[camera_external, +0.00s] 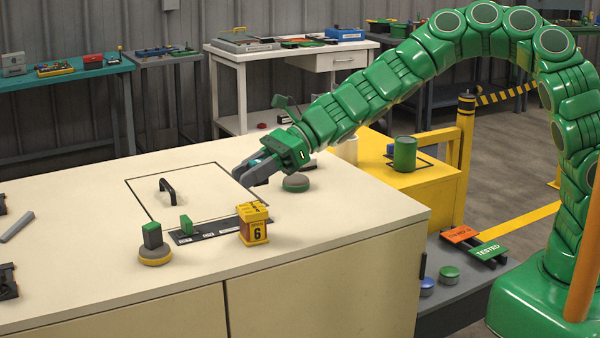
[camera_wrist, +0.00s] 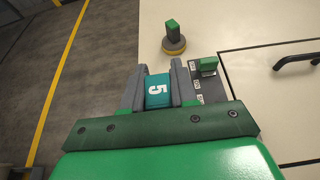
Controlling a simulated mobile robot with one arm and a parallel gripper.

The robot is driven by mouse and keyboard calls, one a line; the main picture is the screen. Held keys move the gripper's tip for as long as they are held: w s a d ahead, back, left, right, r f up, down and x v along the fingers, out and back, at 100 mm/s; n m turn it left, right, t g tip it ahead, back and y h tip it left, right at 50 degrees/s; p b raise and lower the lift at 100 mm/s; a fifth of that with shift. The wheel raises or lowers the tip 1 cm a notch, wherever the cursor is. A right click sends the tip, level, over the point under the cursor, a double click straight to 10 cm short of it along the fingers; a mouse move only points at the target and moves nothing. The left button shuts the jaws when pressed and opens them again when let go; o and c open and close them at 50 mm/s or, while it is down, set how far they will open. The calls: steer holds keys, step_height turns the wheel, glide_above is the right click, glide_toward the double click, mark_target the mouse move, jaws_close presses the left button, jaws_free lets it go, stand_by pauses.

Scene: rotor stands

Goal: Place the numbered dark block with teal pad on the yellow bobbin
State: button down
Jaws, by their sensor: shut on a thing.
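My gripper (camera_external: 252,170) is shut on a dark block with a teal pad (camera_wrist: 158,92) marked 5. In the wrist view the block sits between the two grey fingers (camera_wrist: 158,76); its dark body is mostly hidden. In the external view only a bit of teal (camera_external: 257,160) shows, held above the cream bench. The yellow bobbin (camera_external: 156,259), a disc with a grey top, stands at the bench's front left, apart from my gripper. A dark block with a green pad (camera_external: 153,236) stands upright on it. Both show in the wrist view, the bobbin (camera_wrist: 174,47) and block (camera_wrist: 172,28).
A labelled dark strip (camera_external: 218,231) carries another green-pad block (camera_external: 186,225) and a yellow block marked 6 (camera_external: 254,224). A green-based bobbin (camera_external: 296,183) stands near my gripper. A black handle (camera_external: 168,188) rises from the outlined panel. The bench between handle and gripper is clear.

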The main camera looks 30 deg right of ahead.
mark_target(245, 209)
steer(key=shift+w+a+f, duration=0.4)
steer(key=shift+a+f, duration=0.15)
steer(key=shift+f, duration=1.8)
steer(key=shift+f, duration=0.1)
steer(key=c, duration=0.9)
jaws_free()
steer(key=shift+d+r, duration=0.2)
steer(key=shift+v, duration=5.75)
